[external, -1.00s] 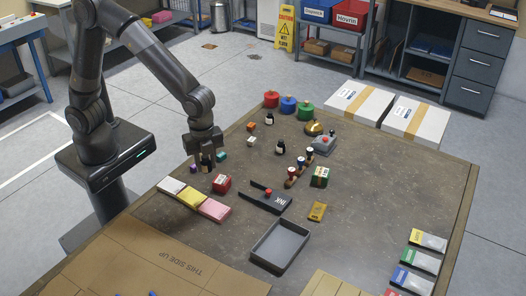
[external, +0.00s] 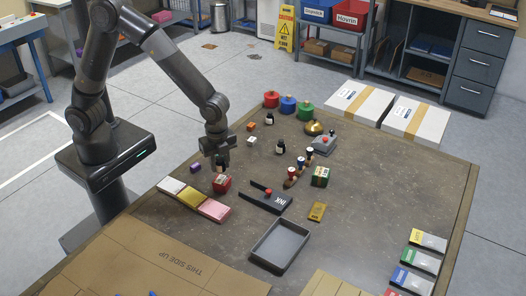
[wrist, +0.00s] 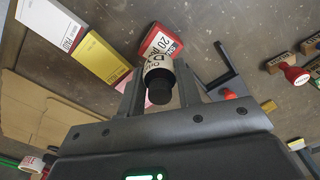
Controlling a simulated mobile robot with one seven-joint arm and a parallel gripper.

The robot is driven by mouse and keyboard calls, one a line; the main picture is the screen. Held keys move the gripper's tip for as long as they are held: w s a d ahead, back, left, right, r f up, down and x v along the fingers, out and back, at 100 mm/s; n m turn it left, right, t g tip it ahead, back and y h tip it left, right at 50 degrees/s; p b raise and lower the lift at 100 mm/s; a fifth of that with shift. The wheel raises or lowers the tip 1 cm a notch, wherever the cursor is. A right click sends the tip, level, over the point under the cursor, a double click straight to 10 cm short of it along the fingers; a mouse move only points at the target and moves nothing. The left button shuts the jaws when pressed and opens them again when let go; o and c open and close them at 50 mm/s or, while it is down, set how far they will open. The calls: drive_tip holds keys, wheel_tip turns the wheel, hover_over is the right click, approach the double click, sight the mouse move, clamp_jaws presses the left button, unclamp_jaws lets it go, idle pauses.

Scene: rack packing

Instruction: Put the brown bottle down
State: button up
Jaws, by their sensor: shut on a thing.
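My gripper (external: 219,165) hangs over the left part of the brown table (external: 350,210), just behind a red box (external: 221,184). It is shut on the brown bottle (wrist: 158,78). In the wrist view the bottle shows a white label and a dark cap between the fingers, cap toward the camera. The red box (wrist: 161,43) shows just beyond it. In the external view the bottle is mostly hidden by the fingers. I cannot tell whether its base touches the table.
White, yellow and pink boxes (external: 193,198) lie in a row at the front left. A purple block (external: 194,168) is left of my gripper.

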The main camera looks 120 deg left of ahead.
sight(221, 171)
drive_tip(key=shift+f, duration=2.05)
drive_tip(key=shift+f, duration=0.1)
drive_tip(key=o, duration=1)
